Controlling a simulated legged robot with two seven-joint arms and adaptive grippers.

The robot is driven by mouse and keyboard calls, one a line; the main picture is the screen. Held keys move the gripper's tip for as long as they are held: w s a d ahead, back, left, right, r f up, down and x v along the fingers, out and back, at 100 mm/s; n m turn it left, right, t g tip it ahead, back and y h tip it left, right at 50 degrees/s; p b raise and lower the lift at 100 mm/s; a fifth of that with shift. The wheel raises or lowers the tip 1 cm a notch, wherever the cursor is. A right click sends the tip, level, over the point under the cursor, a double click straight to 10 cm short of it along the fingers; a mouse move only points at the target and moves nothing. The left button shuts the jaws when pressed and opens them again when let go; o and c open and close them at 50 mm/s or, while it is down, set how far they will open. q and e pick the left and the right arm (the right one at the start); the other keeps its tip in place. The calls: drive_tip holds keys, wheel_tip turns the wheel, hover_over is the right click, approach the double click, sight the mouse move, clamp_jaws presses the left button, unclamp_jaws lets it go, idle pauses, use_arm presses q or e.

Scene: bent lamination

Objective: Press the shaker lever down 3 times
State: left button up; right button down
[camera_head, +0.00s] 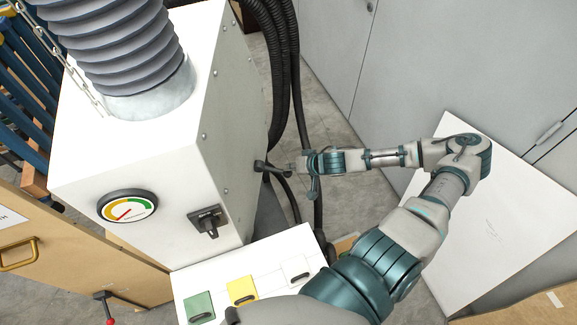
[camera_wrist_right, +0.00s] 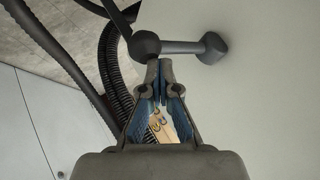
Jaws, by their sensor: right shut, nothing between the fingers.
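The shaker lever (camera_head: 260,166) is a dark lever on the right side of the white machine (camera_head: 125,185). In the right wrist view, the lever (camera_wrist_right: 183,47) shows a wall mount, a short bar, a round dark joint and an arm running up out of the picture. My right gripper (camera_head: 291,167) is beside the lever in the head view. In the right wrist view, the right gripper (camera_wrist_right: 159,70) is shut and empty, its tips just below the round joint. I cannot tell whether they touch. My left gripper is not in view.
Black hoses (camera_head: 275,75) hang close behind the right gripper. The machine's front has a gauge (camera_head: 128,207) and a black switch (camera_head: 207,221). A white panel with green and yellow flaps (camera_head: 242,290) lies below. Grey cabinets (camera_head: 400,70) stand at right.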

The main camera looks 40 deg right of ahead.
drive_tip(key=shift+f, duration=0.55)
idle(0.4)
drive_tip(key=shift+r, duration=0.1)
idle(0.4)
wheel_tip(320, 180, up, 4)
drive_tip(key=p, duration=0.4)
drive_tip(key=shift+r+p, duration=0.35)
drive_tip(key=shift+p, duration=0.4)
drive_tip(key=shift+r, duration=0.1)
wheel_tip(320, 180, up, 5)
drive_tip(key=p, duration=0.6)
drive_tip(key=shift+p, duration=0.3)
idle(1.5)
